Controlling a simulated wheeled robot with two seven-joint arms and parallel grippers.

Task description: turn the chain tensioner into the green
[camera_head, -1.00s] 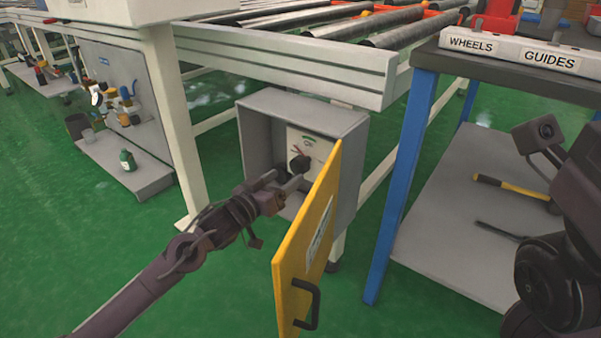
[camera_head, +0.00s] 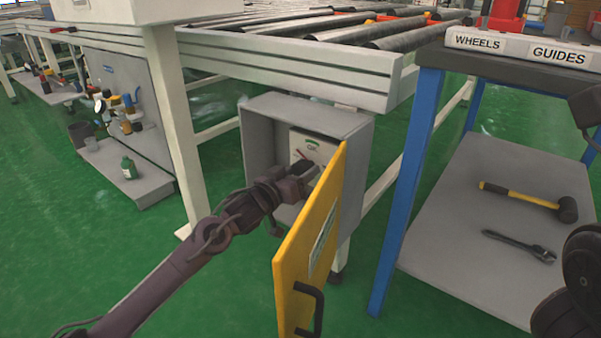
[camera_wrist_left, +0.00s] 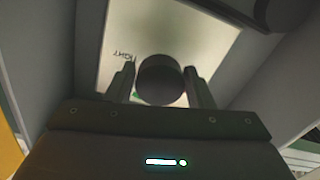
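The chain tensioner's control panel (camera_head: 311,146) is inside a grey box (camera_head: 349,124) below the roller conveyor. The panel has a small dial with a green arc and a red pointer. Its dark round knob (camera_wrist_left: 161,80) shows in the left wrist view, between the two fingers. My left gripper (camera_head: 308,172) is inside the box, its fingers on either side of the knob and seemingly against it. The gripper hides most of the knob in the head view. The yellow door (camera_head: 303,250) stands open. My right gripper is not in view.
The yellow door with its black handle (camera_head: 309,309) stands just right of my left arm. A blue-legged table (camera_head: 402,190) on the right holds a hammer (camera_head: 525,197) and a wrench (camera_head: 518,244) on its lower shelf.

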